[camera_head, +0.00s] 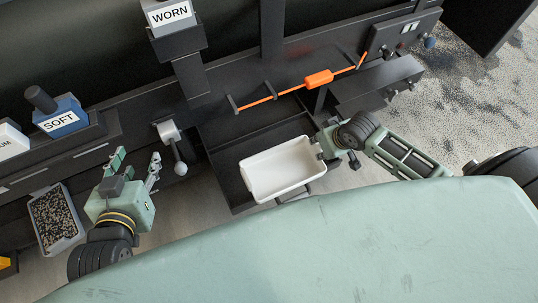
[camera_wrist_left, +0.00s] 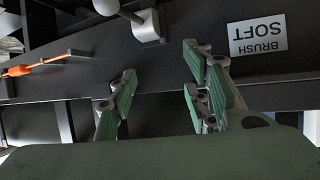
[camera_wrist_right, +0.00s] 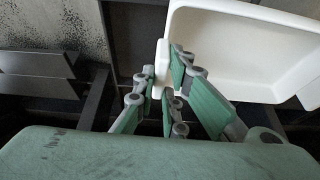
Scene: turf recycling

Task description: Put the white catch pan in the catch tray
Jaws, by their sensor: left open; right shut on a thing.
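The white catch pan (camera_head: 281,170) is a shallow rectangular pan, empty inside. My right gripper (camera_head: 322,148) is shut on its right end. In the right wrist view the fingers (camera_wrist_right: 165,95) close on a white tab at the edge of the pan (camera_wrist_right: 245,50). The dark catch tray (camera_head: 225,166) is an open bay under the machine. The pan is over its front part, slightly tilted in the picture; I cannot tell whether it touches the tray. My left gripper (camera_head: 138,165) is open and empty, left of the tray. Its spread fingers also show in the left wrist view (camera_wrist_left: 160,95).
An orange-handled rod (camera_head: 318,78) crosses above the tray. A white-and-grey lever knob (camera_head: 172,141) sticks out left of the tray. A grey bin of dark granules (camera_head: 55,217) stands at the left. Blocks labelled SOFT (camera_head: 61,119) and WORN (camera_head: 170,16) sit on the machine.

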